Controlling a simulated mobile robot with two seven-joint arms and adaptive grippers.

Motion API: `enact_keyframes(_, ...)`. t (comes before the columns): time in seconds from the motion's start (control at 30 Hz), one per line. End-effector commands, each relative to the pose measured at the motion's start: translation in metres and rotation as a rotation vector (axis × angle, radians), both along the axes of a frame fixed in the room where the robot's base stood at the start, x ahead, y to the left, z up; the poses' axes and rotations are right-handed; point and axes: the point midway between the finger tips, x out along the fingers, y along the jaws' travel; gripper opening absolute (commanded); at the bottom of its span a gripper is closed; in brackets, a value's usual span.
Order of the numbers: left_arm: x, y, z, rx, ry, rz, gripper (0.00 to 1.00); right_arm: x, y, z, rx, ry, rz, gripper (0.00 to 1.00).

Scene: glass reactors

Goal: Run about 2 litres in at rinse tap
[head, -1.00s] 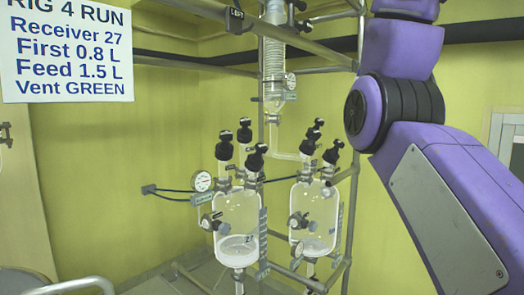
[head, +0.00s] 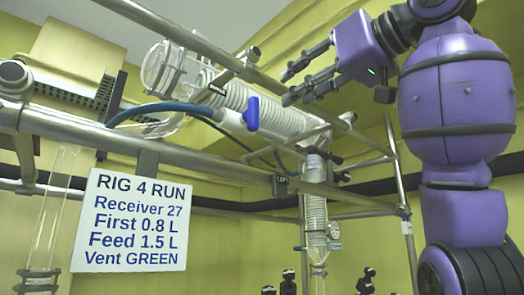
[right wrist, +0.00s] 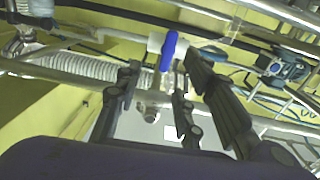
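A tap with a blue handle (head: 251,112) sits on the sloping glass coil condenser (head: 225,92); no label on the tap can be read, so I cannot tell if it is the rinse tap. My right gripper (head: 287,88) is open and empty, up and to the right of the handle in the head view, fingers pointing left. In the right wrist view the blue handle (right wrist: 170,50) shows between and beyond the spread fingers (right wrist: 162,66), apart from them. No receiver vessel body with a liquid level is visible now. My left gripper is out of view.
A white sign (head: 132,222) reads RIG 4 RUN, Receiver 27, First 0.8 L, Feed 1.5 L, Vent GREEN. Metal rails (head: 95,131) cross around the condenser. A blue hose (head: 160,108) runs beside it. A vertical coil condenser (head: 316,210) hangs lower right.

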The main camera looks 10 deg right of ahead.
Motion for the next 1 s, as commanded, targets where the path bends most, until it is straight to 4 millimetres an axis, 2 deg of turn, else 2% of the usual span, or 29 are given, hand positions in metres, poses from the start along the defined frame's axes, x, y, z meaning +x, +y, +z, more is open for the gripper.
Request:
enact_keyframes(0.07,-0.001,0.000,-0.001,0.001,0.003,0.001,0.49,0.006,-0.005,0.001,-0.041,-0.008,-0.044,0.36)
enact_keyframes(0.17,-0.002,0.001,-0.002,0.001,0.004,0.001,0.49,0.018,0.000,0.002,-0.064,-0.011,-0.057,0.36)
enact_keyframes(0.3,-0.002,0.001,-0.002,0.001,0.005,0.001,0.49,0.034,0.015,0.001,-0.038,0.000,-0.018,0.36)
enact_keyframes(0.4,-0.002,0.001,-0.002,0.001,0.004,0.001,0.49,0.036,0.032,0.004,0.000,0.001,0.041,0.36)
enact_keyframes(0.57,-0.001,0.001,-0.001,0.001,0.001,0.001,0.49,0.044,0.044,0.009,0.025,-0.005,0.060,0.36)
enact_keyframes(0.8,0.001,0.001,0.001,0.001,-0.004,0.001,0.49,0.075,0.067,0.009,0.024,-0.005,0.058,0.36)
enact_keyframes(1.0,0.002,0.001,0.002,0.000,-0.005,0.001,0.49,0.091,0.079,0.009,0.025,-0.007,0.058,0.36)
